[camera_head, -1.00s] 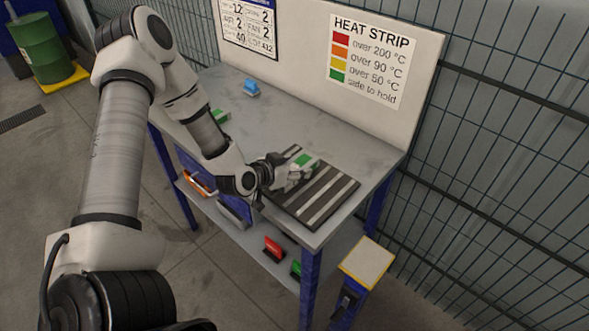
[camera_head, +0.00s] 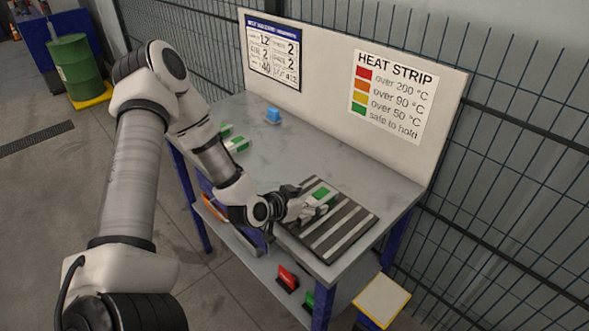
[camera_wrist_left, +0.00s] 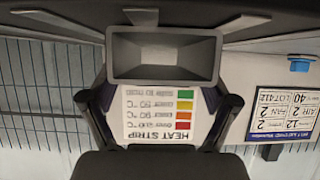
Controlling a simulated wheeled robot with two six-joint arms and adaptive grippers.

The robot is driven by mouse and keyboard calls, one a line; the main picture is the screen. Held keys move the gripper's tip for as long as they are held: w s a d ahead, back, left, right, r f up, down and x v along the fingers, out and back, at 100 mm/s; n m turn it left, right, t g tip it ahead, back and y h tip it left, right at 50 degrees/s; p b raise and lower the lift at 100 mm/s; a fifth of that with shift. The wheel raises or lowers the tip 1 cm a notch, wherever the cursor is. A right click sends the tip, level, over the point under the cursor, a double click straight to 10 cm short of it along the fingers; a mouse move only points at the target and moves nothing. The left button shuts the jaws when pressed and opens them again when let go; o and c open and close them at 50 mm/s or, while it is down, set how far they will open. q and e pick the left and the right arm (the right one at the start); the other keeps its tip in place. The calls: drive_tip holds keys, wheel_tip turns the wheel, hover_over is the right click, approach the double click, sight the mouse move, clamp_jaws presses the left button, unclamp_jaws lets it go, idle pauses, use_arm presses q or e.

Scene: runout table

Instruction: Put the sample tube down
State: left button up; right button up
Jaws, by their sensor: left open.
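The sample tube (camera_head: 325,193), a short pale rectangular section with a green strip on top, lies on the dark striped mat (camera_head: 351,237) at the table's near right end. In the left wrist view its hollow grey end (camera_wrist_left: 163,70) shows between my fingers. My left gripper (camera_head: 312,205) is at the tube, low over the mat, with its fingers open on either side. I cannot tell whether a finger still touches the tube. Part of the tube is hidden behind the gripper. My right gripper is not in view.
Similar green-striped pieces (camera_head: 237,145) lie at the table's left, near a small blue object (camera_head: 273,115). A panel with the heat strip sign (camera_head: 391,98) stands along the back. Red (camera_head: 287,278) and green items sit on the lower shelf. The table's middle is clear.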

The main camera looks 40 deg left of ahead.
use_arm(q)
drive_tip(key=p+v, duration=0.2)
drive_tip(key=v, duration=0.2)
drive_tip(key=p+v, duration=0.3)
drive_tip(key=v, duration=0.2)
drive_tip(key=shift+w+a+r+p, duration=0.1)
drive_tip(key=shift+r+p, duration=0.25)
drive_tip(key=shift+r, duration=0.05)
drive_tip(key=s+d+f+g, duration=0.2)
drive_tip(key=s+d+f+g+h, duration=0.1)
drive_tip(key=s+d+f, duration=0.1)
drive_tip(key=d+f, duration=0.1)
drive_tip(key=shift+g+p, duration=0.3)
drive_tip(key=shift+g, duration=0.1)
drive_tip(key=s+d+f+g+y, duration=0.1)
drive_tip(key=s+d+f+g, duration=0.3)
drive_tip(key=s, duration=0.3)
drive_tip(key=s+d+f+n+g, duration=0.1)
drive_tip(key=s+d+f+g, duration=0.3)
drive_tip(key=s, duration=0.4)
wheel_tip(320, 180, down, 2)
drive_tip(key=shift+s+d+f+y, duration=0.2)
drive_tip(key=shift+d+y, duration=0.2)
drive_tip(key=shift+d, duration=0.25)
wheel_tip(320, 180, down, 3)
drive_tip(key=b, duration=0.2)
drive_tip(key=shift+w+d+r+b, duration=0.1)
drive_tip(key=shift+r+b, duration=0.05)
drive_tip(key=shift+b, duration=0.25)
